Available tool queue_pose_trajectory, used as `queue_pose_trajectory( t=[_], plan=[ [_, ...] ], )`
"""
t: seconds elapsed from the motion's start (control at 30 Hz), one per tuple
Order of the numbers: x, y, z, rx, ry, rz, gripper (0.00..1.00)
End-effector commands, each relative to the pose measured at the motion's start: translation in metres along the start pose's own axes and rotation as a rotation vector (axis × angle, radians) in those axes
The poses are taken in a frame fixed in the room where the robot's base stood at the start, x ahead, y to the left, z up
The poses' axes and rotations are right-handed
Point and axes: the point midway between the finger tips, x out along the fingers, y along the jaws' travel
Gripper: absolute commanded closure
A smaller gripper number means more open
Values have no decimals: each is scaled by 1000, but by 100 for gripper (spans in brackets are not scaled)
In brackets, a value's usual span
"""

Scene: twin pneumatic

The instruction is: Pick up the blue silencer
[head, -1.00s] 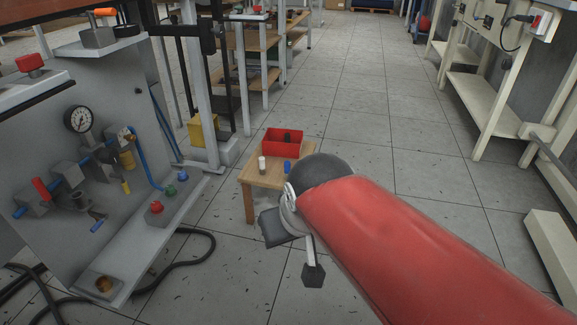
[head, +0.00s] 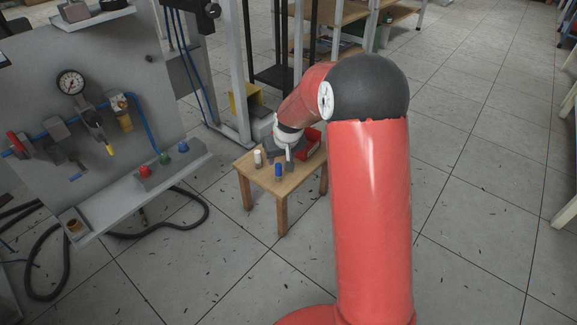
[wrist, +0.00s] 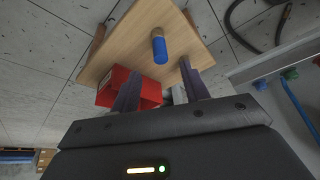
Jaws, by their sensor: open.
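The blue silencer (head: 278,170) stands upright on a small wooden table (head: 262,177), near its front edge. It also shows in the wrist view (wrist: 159,49), apart from my fingers and just beyond the gap between their tips. My gripper (head: 286,156) is above the table, close behind the silencer in the head view. In the wrist view my gripper (wrist: 160,68) has its two dark fingers spread, with nothing held between them.
A red bin (head: 314,143) is at the table's right, partly hidden by my arm. A grey panel with gauge and valves (head: 110,110) stands left. Floor in front of the table is clear.

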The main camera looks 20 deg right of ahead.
Motion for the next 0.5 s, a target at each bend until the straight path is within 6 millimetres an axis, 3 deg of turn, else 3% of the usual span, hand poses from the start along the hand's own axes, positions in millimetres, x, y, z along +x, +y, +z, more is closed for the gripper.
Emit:
queue_pose_trajectory(
  t=[0.5],
  plan=[
    [67, -1, 2, -1, -3, -2, 55]
  ],
)
